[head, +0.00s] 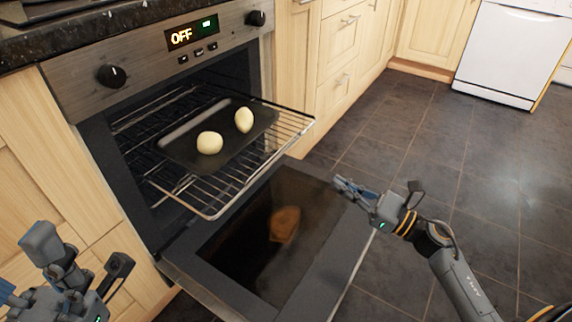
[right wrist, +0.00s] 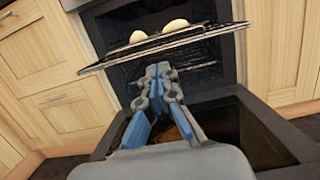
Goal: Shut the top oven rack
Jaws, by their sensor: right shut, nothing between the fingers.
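The top oven rack (head: 232,186) is pulled partway out of the open oven, its front edge over the lowered door. A dark tray (head: 184,135) with two pale round items (head: 210,142) sits on it. The rack (right wrist: 165,44) also shows in the right wrist view, beyond the fingertips. My right gripper (head: 340,182) is shut and empty, over the right side of the oven door and apart from the rack. Its fingers also show in the right wrist view (right wrist: 160,72). My left gripper (head: 22,262) is at the lower left, partly cut off; its fingertips are hard to make out.
The oven door (head: 345,243) is folded down, its dark glass reflecting light. Wooden cabinets (head: 335,50) stand on both sides of the oven. A white appliance (head: 508,52) is at the far right. The tiled floor (head: 450,140) to the right is clear.

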